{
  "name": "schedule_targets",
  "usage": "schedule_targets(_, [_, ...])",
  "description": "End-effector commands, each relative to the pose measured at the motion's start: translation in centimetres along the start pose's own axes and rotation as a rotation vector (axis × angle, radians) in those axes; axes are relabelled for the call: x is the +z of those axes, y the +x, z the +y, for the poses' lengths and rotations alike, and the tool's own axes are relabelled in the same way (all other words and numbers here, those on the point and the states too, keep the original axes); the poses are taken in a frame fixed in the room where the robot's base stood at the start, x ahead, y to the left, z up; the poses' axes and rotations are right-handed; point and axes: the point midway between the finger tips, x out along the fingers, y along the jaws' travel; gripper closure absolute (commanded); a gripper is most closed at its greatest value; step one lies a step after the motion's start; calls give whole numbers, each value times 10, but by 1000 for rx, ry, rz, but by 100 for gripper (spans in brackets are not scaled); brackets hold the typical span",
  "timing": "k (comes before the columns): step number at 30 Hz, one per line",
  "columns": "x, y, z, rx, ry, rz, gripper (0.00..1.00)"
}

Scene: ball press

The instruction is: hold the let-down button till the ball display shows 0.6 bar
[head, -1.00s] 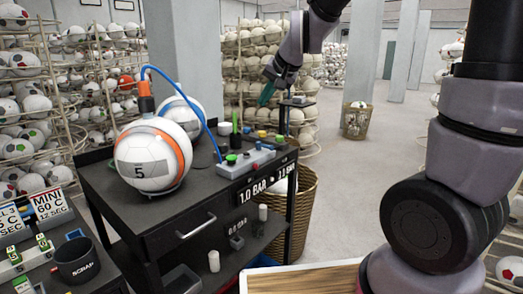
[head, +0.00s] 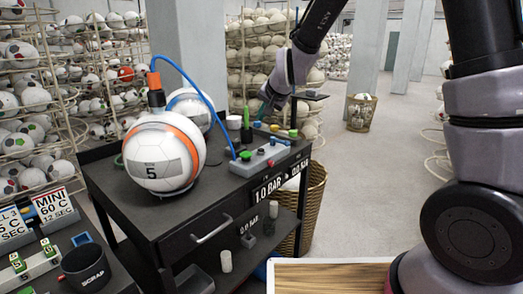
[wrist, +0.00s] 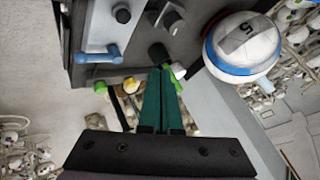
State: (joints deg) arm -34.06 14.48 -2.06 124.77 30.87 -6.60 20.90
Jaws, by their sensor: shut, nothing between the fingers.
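The white ball with an orange band and a "5" (head: 164,155) sits on the black cart, with an orange fitting (head: 155,88) and blue hose on top. A grey control box (head: 260,160) on the cart carries a green button (head: 245,155), a blue one and a red one. On the cart's edge are a "1.0 BAR" sign (head: 268,190) and a second dark readout (head: 293,180), too small to read surely. My gripper (head: 265,107) is above and behind the box. In the wrist view its teal fingers (wrist: 166,72) are shut and empty. Which control lets down pressure is not readable.
A second ball with a blue band (head: 189,107) stands behind the first; it also shows in the wrist view (wrist: 243,45). A scrap cup (head: 84,268) is at lower left. A wicker basket (head: 314,200) stands beside the cart. Floor to the right is clear.

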Motion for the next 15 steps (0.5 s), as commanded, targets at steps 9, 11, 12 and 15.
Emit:
schedule_targets(9, [20,27,21,4,0,-2,100])
schedule_targets(11, [24,33,26,4,0,-2,100])
schedule_targets(12, [27,37,29,4,1,-3,100])
schedule_targets(15, [33,46,34,3,1,-2,100])
